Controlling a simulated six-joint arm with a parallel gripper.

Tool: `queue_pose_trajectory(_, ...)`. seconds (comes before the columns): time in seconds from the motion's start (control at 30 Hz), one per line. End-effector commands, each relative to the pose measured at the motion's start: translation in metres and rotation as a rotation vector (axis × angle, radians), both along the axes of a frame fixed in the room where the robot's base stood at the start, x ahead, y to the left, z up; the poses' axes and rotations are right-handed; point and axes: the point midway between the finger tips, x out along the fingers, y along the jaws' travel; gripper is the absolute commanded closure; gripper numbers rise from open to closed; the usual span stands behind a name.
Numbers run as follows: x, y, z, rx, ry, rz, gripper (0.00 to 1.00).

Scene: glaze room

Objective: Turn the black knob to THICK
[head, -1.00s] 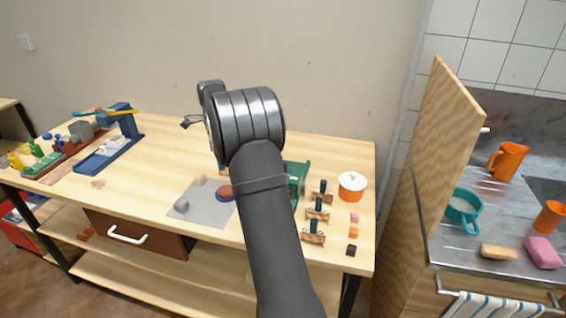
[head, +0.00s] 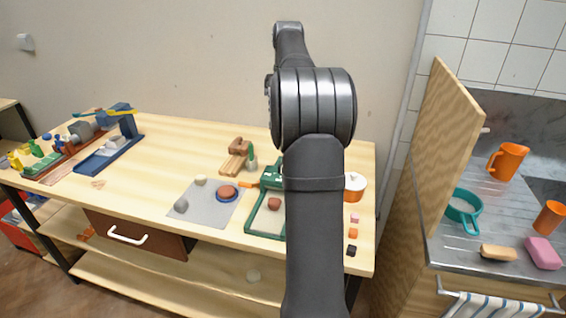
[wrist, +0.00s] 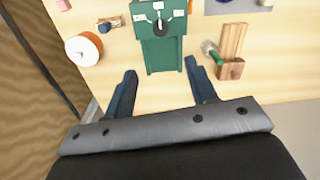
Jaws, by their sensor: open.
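The green machine (wrist: 163,55) stands on the wooden bench and carries a small dark knob (wrist: 159,25) with a pale mark. Several white labels surround the knob, too small to read, so I cannot tell its setting. In the head view the green machine (head: 270,180) is partly hidden behind my arm, and the knob cannot be made out. My gripper (wrist: 160,68) is open and empty in the wrist view. Its two fingers appear apart, on either side of the machine's near end, with the knob beyond the fingertips. My gripper is hidden in the head view.
An orange pot (head: 356,186) with a white lid stands right of the machine. A wooden block tool (head: 236,160) with a green handle stands behind it, to the left. A grey mat (head: 205,215) lies left. A wooden panel (head: 440,150) rises beyond the bench's right end.

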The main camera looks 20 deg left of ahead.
Motion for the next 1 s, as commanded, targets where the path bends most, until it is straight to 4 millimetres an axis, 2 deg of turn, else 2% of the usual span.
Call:
queue_pose_trajectory(0.17,-0.001,0.001,-0.028,-0.002,0.005,0.000,0.48)
queue_pose_trajectory(0.7,-0.001,0.005,-0.142,0.000,0.003,-0.001,0.48)
queue_pose_trajectory(0.83,-0.001,0.005,-0.158,0.000,0.001,-0.002,0.48)
queue_pose_trajectory(1.0,-0.001,0.006,-0.169,0.000,0.001,-0.002,0.48)
